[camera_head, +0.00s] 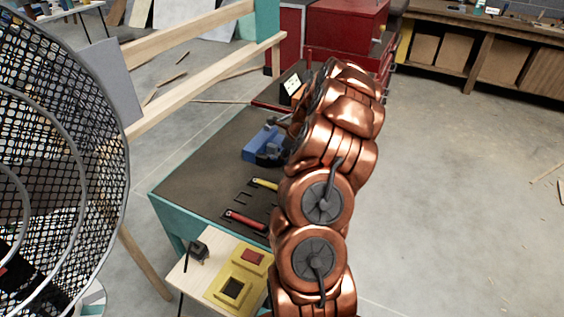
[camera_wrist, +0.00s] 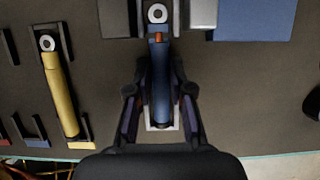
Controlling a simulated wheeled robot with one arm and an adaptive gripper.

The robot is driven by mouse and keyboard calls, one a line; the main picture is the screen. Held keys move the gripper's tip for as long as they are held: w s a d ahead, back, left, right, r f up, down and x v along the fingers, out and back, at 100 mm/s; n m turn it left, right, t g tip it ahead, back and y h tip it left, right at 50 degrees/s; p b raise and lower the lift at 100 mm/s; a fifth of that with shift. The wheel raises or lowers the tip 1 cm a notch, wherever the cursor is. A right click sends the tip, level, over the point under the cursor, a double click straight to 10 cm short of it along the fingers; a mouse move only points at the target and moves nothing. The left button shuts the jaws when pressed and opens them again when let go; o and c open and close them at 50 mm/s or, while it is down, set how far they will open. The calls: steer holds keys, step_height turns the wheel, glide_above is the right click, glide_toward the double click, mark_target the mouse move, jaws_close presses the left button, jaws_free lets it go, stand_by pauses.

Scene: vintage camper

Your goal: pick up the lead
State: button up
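My gripper (camera_wrist: 160,68) is in the wrist view, with one dark finger on each side of a blue-handled tool (camera_wrist: 160,88). The fingers stand apart, and gaps show between them and the handle. The tool has a pale ring at its far end and lies in a holder on a dark bench top. I cannot tell surely which thing is the lead. In the head view, a small black block with a dark cord (camera_head: 198,251) sits on a pale board at the bench's near end. My copper arm hides my gripper in that view.
A yellow-handled tool (camera_wrist: 60,92) lies left of my gripper in its own holder. On the bench (camera_head: 200,180) are a red-handled tool (camera_head: 245,219) and a blue device (camera_head: 262,147). A large fan (camera_head: 50,150) stands at left, a red cabinet (camera_head: 340,35) behind.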

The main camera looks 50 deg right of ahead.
jaws_close()
steer(key=shift+r, duration=0.15)
step_height(320, 180, up, 8)
steer(key=b, duration=0.3)
steer(key=shift+r, duration=0.85)
